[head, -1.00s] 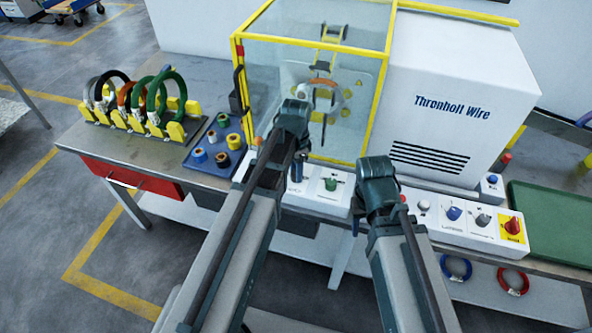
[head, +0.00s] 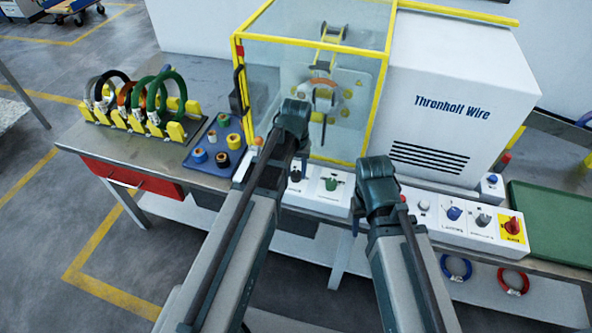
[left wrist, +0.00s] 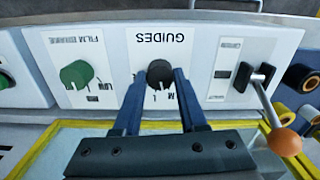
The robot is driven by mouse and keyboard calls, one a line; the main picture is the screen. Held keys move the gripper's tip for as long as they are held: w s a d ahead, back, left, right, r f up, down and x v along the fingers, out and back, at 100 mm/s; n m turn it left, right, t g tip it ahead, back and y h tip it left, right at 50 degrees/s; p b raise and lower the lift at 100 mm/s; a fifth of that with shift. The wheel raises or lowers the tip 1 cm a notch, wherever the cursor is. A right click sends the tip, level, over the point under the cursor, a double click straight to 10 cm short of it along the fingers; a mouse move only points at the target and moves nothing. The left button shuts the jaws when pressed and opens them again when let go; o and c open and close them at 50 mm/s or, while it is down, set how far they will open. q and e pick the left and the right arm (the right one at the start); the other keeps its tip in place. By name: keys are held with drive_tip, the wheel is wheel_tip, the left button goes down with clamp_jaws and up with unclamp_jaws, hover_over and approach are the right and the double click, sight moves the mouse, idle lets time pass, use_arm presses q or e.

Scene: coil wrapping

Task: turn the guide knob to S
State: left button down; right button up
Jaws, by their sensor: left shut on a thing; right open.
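The guide knob (left wrist: 159,74) is black and round, on a white panel marked GUIDES, which appears upside down in the left wrist view. A pale pointer mark is on the knob's lower edge in that view, near the letters L and M. The S mark is not clearly visible. My left gripper (left wrist: 158,84) is shut on the knob, one blue finger on each side. In the head view the dark knob (head: 295,174) shows below my left wrist. My right gripper (head: 357,218) is open and empty, near the panel's front, right of the green knob.
A green film knob (left wrist: 77,74) is beside the guide panel. A lever with an orange ball (left wrist: 284,141) is on the other side. The yellow-framed clear guard (head: 240,75) stands behind. More knobs (head: 454,213) lie to the right.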

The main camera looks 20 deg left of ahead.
sight(296, 173)
use_arm(q)
drive_tip(key=n, duration=0.6)
drive_tip(key=shift+n, duration=0.3)
drive_tip(key=n, duration=0.5)
drive_tip(key=shift+n, duration=0.5)
drive_tip(key=shift+c, duration=2.3)
unclamp_jaws()
wheel_tip(296, 173, up, 14)
drive_tip(key=p, duration=1.3)
drive_tip(key=shift+p, duration=0.4)
